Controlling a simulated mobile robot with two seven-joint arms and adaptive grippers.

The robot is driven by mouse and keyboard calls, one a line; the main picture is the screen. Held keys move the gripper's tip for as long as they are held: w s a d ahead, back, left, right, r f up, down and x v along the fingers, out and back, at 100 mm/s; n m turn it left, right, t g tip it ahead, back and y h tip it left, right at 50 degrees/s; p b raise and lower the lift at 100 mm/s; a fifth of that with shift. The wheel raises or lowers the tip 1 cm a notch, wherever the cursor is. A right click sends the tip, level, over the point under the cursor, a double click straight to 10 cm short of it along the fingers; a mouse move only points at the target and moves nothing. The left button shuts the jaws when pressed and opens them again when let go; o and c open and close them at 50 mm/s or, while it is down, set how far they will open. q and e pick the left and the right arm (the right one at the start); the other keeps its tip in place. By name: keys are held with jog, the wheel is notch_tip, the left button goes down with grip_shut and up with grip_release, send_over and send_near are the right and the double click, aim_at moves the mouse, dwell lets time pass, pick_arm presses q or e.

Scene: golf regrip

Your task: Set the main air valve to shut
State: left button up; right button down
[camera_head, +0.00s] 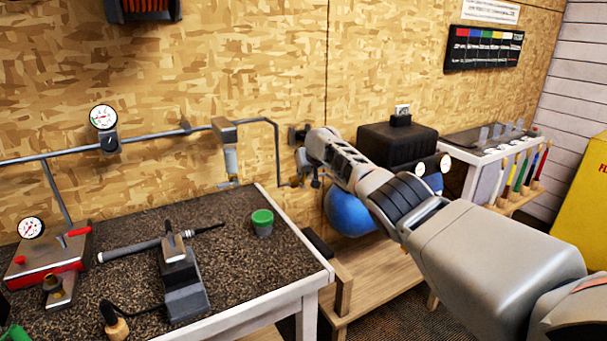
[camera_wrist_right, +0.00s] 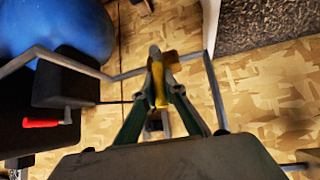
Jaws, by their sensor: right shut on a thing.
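My right gripper (camera_head: 309,172) is at the end of the thin pipe by the wall, beside the workbench's far right corner. In the wrist view my right gripper (camera_wrist_right: 160,98) has its two fingers closed on a yellow lever (camera_wrist_right: 159,84), which I take to be the main air valve's handle. The valve's metal body (camera_wrist_right: 155,53) shows just beyond the fingertips, with grey pipe running off to both sides. In the head view the gripper hides the lever. I cannot tell the lever's exact angle to the pipe. My left gripper is not in view.
The workbench (camera_head: 135,290) on the left carries a clamp (camera_head: 183,275), a green-lidded cup (camera_head: 262,222) and a red gauge box (camera_head: 45,262). A pressure gauge (camera_head: 103,117) sits on the wall pipe.

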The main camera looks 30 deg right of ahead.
jog(key=c, duration=2.1)
grip_release()
jog(key=shift+a, duration=0.1)
jog(key=shift+v, duration=6)
